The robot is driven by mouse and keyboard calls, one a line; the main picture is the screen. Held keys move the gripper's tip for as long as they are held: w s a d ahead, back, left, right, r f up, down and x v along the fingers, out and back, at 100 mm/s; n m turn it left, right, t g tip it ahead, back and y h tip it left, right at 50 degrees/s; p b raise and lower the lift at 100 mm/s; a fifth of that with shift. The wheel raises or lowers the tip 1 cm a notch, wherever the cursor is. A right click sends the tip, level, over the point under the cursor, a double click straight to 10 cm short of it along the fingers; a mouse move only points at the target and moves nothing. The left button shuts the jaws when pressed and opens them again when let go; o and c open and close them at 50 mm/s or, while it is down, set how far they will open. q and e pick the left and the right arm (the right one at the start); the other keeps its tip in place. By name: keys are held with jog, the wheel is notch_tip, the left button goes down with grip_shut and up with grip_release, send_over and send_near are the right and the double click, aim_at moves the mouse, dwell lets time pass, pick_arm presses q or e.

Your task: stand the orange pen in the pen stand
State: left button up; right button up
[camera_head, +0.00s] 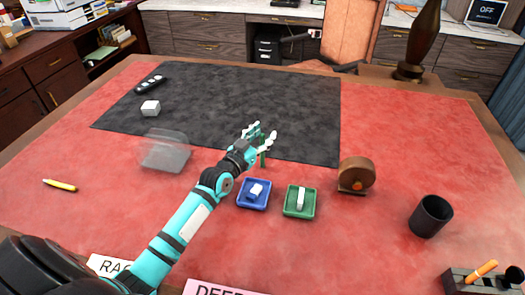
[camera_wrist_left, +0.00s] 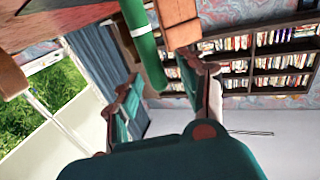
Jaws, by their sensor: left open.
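An orange pen (camera_head: 483,270) leans at a slant over a dark box-like holder (camera_head: 462,284) at the lower right. A black round cup (camera_head: 431,216), which may be the pen stand, stands on the red desk top further back. My left gripper (camera_head: 262,135) is open above the front edge of the dark mat, well left of the cup and pen. Its two fingers also show in the left wrist view (camera_wrist_left: 163,92). A green cylinder with a white band (camera_wrist_left: 141,36) shows beyond them; I cannot tell whether they touch it. My right gripper is out of view.
A blue tray (camera_head: 253,205) and a green tray (camera_head: 300,213) hold small white items. A round brown object (camera_head: 356,174) stands right of them. Red desk is clear between cup and brown object.

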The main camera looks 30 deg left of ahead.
pick_arm(q)
jog(key=shift+s, duration=0.1)
jog(key=shift+c, duration=0.3)
grip_shut()
dwell(0.4)
